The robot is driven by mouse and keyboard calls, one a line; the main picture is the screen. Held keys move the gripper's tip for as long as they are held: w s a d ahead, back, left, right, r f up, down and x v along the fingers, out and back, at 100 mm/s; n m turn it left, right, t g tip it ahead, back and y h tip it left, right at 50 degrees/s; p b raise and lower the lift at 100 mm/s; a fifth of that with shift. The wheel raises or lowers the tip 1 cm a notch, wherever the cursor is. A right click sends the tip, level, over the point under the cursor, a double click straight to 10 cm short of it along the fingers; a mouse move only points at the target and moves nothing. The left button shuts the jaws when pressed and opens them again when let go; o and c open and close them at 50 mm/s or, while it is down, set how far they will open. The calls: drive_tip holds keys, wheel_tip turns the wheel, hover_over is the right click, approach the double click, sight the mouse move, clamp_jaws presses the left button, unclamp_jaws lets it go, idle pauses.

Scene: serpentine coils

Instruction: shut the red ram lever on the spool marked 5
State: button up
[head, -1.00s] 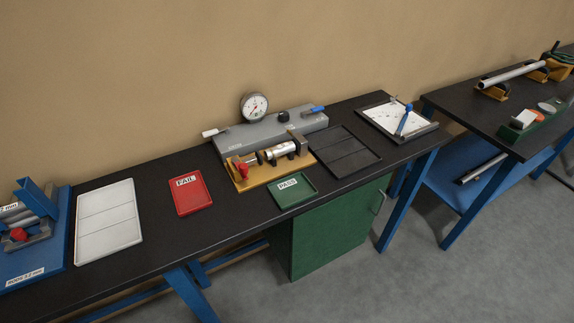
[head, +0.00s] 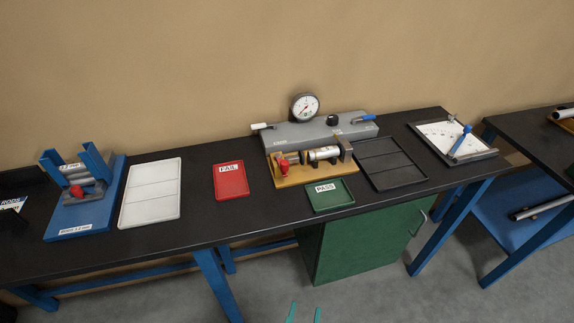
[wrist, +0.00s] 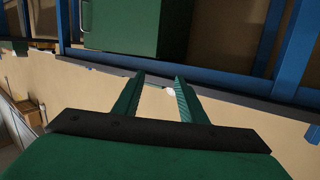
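A test fixture with a yellow-orange base (head: 290,181) stands on the black bench in the head view. A silver spool (head: 323,154) sits in it, and a red lever knob (head: 283,163) is at its left end. The number on the spool is too small to read. I cannot tell whether the lever is open or shut. My gripper (head: 303,313) shows only as two green fingertips at the bottom edge, well below and apart from the fixture. In the wrist view my gripper (wrist: 158,82) is open, with nothing between its fingers.
A grey pressure box (head: 320,130) with a round gauge (head: 305,107) stands behind the fixture. A green PASS tray (head: 330,204), a red FAIL tray (head: 231,189) and a dark divided tray (head: 413,176) lie around it. A green cabinet (head: 360,243) stands under the bench.

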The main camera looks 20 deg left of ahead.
drive_tip(key=w+a+r+n+y, duration=0.1)
drive_tip(key=w+a+r, duration=0.25)
drive_tip(key=w, duration=0.25)
drive_tip(key=w+a+r+y, duration=0.1)
drive_tip(key=w+a+r, duration=0.25)
drive_tip(key=w, duration=0.35)
drive_tip(key=n+t+y, duration=0.1)
drive_tip(key=n+y, duration=0.1)
approach(284, 168)
drive_tip(key=x, duration=1.1)
drive_tip(key=shift+w, duration=0.1)
clamp_jaws()
